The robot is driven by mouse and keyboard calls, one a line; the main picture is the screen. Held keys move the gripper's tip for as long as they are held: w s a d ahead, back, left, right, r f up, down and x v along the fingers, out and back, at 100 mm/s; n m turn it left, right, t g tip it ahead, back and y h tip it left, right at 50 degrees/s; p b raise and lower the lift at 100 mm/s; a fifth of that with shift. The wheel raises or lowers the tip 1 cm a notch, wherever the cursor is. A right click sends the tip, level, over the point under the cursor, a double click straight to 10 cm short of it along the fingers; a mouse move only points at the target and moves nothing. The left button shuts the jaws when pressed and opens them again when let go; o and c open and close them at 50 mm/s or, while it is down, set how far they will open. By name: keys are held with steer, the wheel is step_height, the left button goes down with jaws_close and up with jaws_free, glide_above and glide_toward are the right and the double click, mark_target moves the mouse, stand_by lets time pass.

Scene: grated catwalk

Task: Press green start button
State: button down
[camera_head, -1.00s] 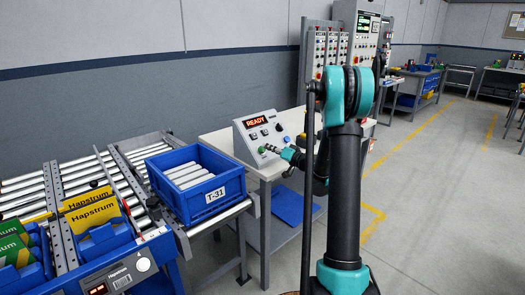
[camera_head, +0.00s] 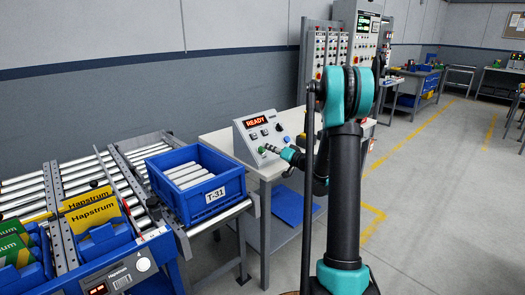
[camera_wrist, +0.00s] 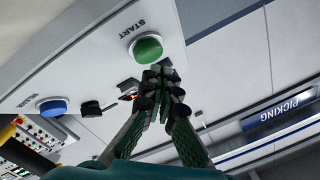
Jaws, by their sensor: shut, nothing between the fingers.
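The green start button (camera_wrist: 148,47) is a round dome under the word START on a light control panel (camera_wrist: 92,58) in the wrist view. In the head view the green button (camera_head: 261,150) shows low on the sloped grey control box (camera_head: 240,143), whose red display reads READY. My gripper (camera_wrist: 160,74) is shut and empty. Its fingertips are close beside the button's edge in the wrist view, and I cannot tell whether they touch it. In the head view my gripper (camera_head: 268,148) is right in front of the box's face.
A blue button (camera_wrist: 53,106) and a black switch (camera_wrist: 91,108) sit on the same panel. The box stands on a white table (camera_head: 217,141). A blue bin labelled T-31 (camera_head: 213,208) is on the roller conveyor (camera_head: 86,172) at left.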

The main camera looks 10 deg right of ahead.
steer(key=shift+w+f, duration=0.1)
steer(key=shift+f, duration=0.05)
steer(key=shift+w+a+f, duration=0.1)
steer(key=shift+a+f, duration=0.05)
steer(key=shift+w+a+f, duration=0.35)
steer(key=shift+w+f, duration=0.15)
steer(key=shift+f, duration=0.05)
stand_by(1.3)
steer(key=shift+s+d+r, duration=0.1)
stand_by(0.3)
steer(key=shift+s+d+r, duration=0.4)
steer(key=shift+s+r, duration=0.2)
steer(key=shift+r, duration=0.15)
steer(key=s+d+r, duration=0.2)
steer(key=s+r, duration=0.1)
steer(key=shift+r, duration=0.3)
stand_by(0.7)
